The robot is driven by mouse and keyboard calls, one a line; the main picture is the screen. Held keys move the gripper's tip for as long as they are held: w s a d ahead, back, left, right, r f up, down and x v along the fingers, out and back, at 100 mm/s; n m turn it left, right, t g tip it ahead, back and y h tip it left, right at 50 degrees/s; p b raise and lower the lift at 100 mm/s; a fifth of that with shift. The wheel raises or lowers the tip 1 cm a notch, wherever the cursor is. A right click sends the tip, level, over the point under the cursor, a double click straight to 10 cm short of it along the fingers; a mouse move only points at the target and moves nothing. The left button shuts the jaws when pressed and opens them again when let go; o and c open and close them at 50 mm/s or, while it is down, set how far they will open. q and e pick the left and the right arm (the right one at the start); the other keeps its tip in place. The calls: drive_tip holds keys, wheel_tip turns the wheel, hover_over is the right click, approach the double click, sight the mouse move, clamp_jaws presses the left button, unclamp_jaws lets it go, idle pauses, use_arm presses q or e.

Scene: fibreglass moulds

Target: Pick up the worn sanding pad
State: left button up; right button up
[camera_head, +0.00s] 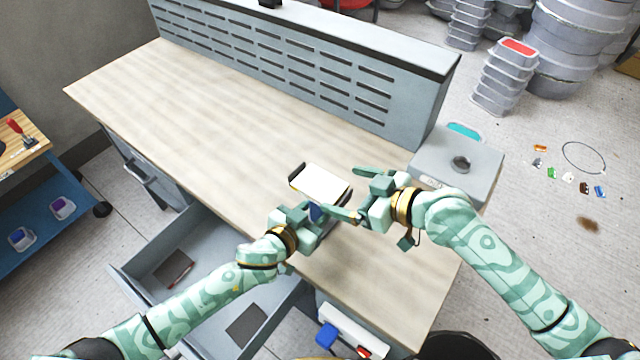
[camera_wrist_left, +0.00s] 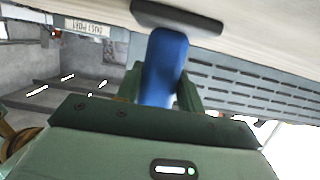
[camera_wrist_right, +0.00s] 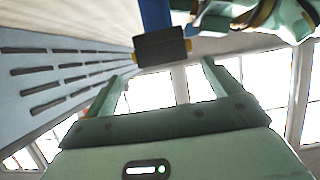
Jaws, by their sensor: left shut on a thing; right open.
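My left gripper (camera_head: 307,216) is shut on the blue handle (camera_wrist_left: 163,65) of a sanding tool and holds it over the bench. In the head view a cream rectangular pad (camera_head: 326,181) faces up on the tool, with dark end pieces. I cannot tell whether it is the worn pad. The right wrist view shows a dark block (camera_wrist_right: 162,46) with yellow ends on the tool. My right gripper (camera_head: 352,192) is open, just right of the pad, its fingers apart and apparently empty. In the open drawer lie a brown sheet (camera_head: 174,267) and a dark grey sheet (camera_head: 246,324).
The wooden bench top (camera_head: 190,110) is mostly clear. A slotted grey panel (camera_head: 330,80) closes its back. A grey box (camera_head: 455,160) with a round hole stands at the right end. The open drawer (camera_head: 215,235) juts out at the front. A dark bin (camera_head: 458,346) stands below right.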

sight(323, 185)
drive_tip(key=x, duration=0.4)
drive_tip(key=shift+a+f, duration=0.15)
drive_tip(key=shift+a, duration=0.25)
drive_tip(key=c, duration=1.1)
drive_tip(key=shift+o, duration=0.2)
use_arm(q)
drive_tip(key=o, duration=1.2)
use_arm(e)
wheel_tip(323, 185, up, 10)
use_arm(q)
drive_tip(key=shift+s, duration=0.1)
